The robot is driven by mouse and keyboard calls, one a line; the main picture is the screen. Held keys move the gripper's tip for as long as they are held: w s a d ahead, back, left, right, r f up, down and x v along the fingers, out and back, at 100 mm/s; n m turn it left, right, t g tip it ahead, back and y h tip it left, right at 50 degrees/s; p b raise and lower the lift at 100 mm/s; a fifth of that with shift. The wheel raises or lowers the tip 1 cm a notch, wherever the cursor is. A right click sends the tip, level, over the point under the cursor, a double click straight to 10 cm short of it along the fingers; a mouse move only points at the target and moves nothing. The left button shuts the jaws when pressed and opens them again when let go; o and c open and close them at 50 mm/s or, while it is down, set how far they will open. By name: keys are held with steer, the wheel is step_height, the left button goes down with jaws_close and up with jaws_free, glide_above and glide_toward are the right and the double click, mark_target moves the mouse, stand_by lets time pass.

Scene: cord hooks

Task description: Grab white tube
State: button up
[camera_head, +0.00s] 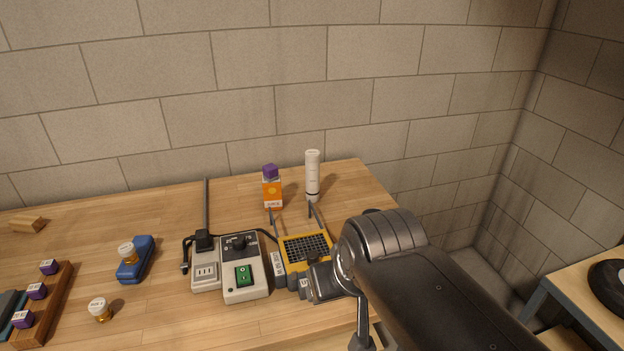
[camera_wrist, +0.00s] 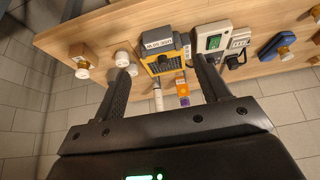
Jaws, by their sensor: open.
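The white tube (camera_head: 312,172) stands upright near the back right of the wooden table, with a dark band near its base. It also shows in the wrist view (camera_wrist: 158,101), upside down, between my fingers and partly hidden by the gripper body. My gripper (camera_wrist: 160,64) is open and empty. Its two dark fingers are spread, and the yellow device shows between them. The tube stands farther back, apart from the fingers. In the head view my arm comes in from the lower right and covers the table's right front.
An orange box with a purple top (camera_head: 271,188) stands just left of the tube. A yellow device with a black grid (camera_head: 305,248) lies in front. A grey power unit (camera_head: 240,268) and blue item (camera_head: 136,259) are farther left. The block wall stands close behind.

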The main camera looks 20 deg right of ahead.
steer(key=w+r, duration=0.5)
steer(key=w, duration=0.7)
steer(key=t, duration=0.1)
glide_above(314, 156)
steer(key=s, duration=0.3)
step_height(314, 156, down, 7)
steer(key=shift+w+f, duration=0.15)
steer(key=shift+f, duration=0.15)
steer(key=x, duration=0.5)
steer(key=shift+f, duration=0.15)
steer(key=shift+s+x, duration=0.1)
steer(key=shift+x, duration=1.25)
steer(key=shift+s+x, duration=0.15)
steer(key=shift+x, duration=1.2)
steer(key=shift+d+f, duration=0.1)
steer(key=shift+f, duration=0.05)
steer(key=shift+c, duration=0.3)
